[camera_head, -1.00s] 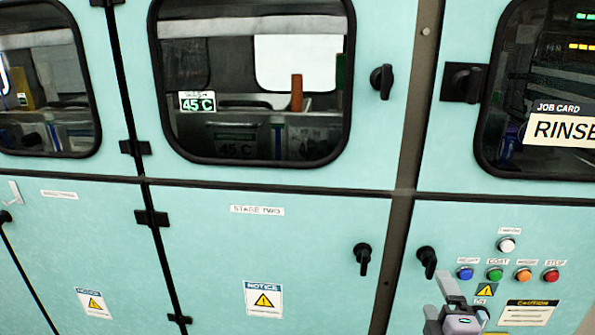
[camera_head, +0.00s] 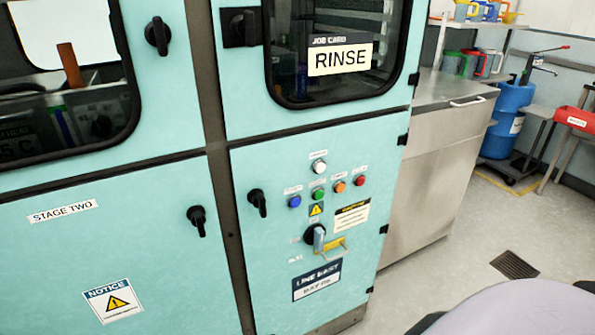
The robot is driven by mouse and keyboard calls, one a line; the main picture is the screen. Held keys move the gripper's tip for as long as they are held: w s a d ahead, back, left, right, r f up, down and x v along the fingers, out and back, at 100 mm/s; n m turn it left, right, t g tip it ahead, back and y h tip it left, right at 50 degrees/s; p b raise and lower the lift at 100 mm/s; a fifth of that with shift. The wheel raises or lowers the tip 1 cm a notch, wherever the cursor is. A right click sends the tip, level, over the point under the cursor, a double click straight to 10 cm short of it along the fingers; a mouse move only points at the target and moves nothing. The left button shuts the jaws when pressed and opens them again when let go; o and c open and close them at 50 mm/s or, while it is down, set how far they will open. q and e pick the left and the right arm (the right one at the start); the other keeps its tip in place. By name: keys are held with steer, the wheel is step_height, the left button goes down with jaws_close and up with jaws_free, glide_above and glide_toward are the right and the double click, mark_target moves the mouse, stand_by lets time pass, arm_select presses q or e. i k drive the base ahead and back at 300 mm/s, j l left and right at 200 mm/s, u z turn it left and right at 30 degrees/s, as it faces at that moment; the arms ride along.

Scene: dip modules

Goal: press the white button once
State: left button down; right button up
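The white button (camera_head: 319,167) is a small round cap on the turquoise control panel, under a small white label. It sits above a row of blue (camera_head: 294,202), green (camera_head: 319,194), orange (camera_head: 340,187) and red (camera_head: 360,181) buttons. It is in plain view with nothing in front of it. I cannot tell from here whether it is pushed in. Neither gripper shows in the head view.
A black rotary switch (camera_head: 316,236) with a grey lever and yellow tag sits below the buttons. Black door handles (camera_head: 257,202) stick out left of them. A steel cabinet (camera_head: 440,170) stands to the right, with open floor in front. A rounded grey shape fills the bottom right corner.

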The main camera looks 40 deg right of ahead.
mark_target(319, 167)
steer(key=z, duration=1.3)
steer(key=l, duration=0.1)
